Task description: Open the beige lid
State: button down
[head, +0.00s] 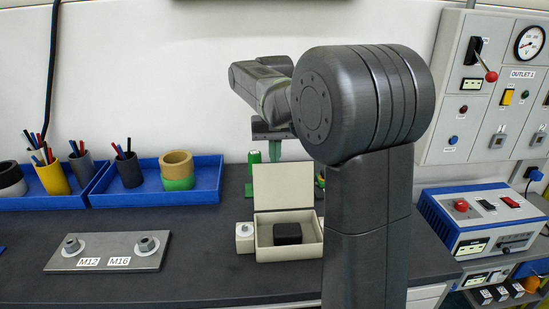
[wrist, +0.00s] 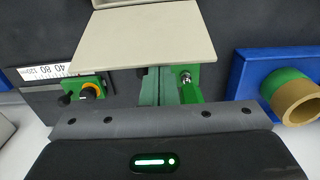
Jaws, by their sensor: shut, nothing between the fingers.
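The beige lid (head: 283,187) stands raised and roughly upright at the back of its beige box (head: 290,255). A black block (head: 287,233) sits inside the open box. In the wrist view the lid (wrist: 145,36) is a wide pale panel just beyond the fingertips. My gripper (head: 274,150) is above and behind the lid's top edge in the head view, its fingertips partly hidden by the lid. In the wrist view my gripper (wrist: 158,85) is shut and empty, close to the lid's edge; I cannot tell whether they touch.
A small white unit with a round knob (head: 245,231) touches or nearly touches the box's left side. Green devices (head: 254,160) stand behind the lid. Blue trays (head: 190,185) with cups and rolls are at the left. A metal plate with bolts (head: 108,252) lies front left.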

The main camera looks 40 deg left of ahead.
jog(key=shift+s+d+r+t+y+b, duration=0.15)
jog(key=shift+s+d+t+y+b, duration=0.45)
jog(key=shift+s+b, duration=0.4)
jog(key=shift+d+r+b, duration=0.25)
jog(key=shift+b, duration=0.1)
jog(key=shift+r, duration=0.1)
